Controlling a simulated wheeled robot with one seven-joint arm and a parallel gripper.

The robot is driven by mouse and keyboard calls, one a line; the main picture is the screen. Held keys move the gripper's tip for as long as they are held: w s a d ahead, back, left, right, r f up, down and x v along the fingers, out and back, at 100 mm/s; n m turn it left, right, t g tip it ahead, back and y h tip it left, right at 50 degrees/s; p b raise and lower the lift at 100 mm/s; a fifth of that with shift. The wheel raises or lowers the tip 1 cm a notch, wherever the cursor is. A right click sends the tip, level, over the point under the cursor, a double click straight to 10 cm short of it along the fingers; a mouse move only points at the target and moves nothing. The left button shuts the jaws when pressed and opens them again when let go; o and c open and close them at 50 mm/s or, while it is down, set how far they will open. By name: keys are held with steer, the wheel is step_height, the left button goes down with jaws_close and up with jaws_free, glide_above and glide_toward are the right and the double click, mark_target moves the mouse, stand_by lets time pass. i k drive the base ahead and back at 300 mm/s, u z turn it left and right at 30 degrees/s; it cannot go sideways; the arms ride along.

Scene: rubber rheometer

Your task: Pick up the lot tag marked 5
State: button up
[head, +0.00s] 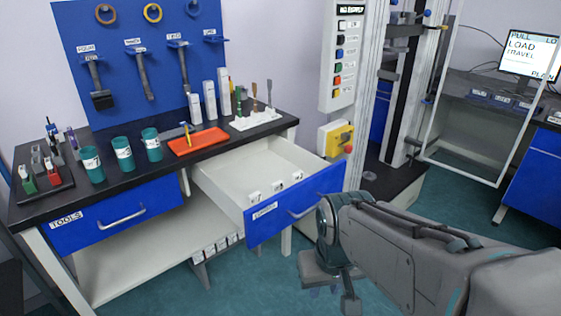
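Several small white tags (278,187) with dark marks stand in a row inside the front of the open drawer (290,213). The drawer has a blue front and a white interior. More white tags with dark marks (222,243) stand in a row lower down, below the drawer. The marks are too small to read, so I cannot tell which tag carries a 5. My gripper (332,290) hangs low to the right of the drawer front, apart from all the tags. Its fingers are small and partly hidden, so their opening is unclear.
The dark bench top (110,180) holds teal cups (123,154), an orange tray (199,140) and a white rack of tools (254,119). A closed tools drawer (117,214) is at left. A machine frame (408,90) stands at right. Open green floor lies in front.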

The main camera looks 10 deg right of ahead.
mark_target(275, 187)
steer(key=u, duration=1.05)
steer(key=i, duration=1.35)
steer(key=z, duration=1.3)
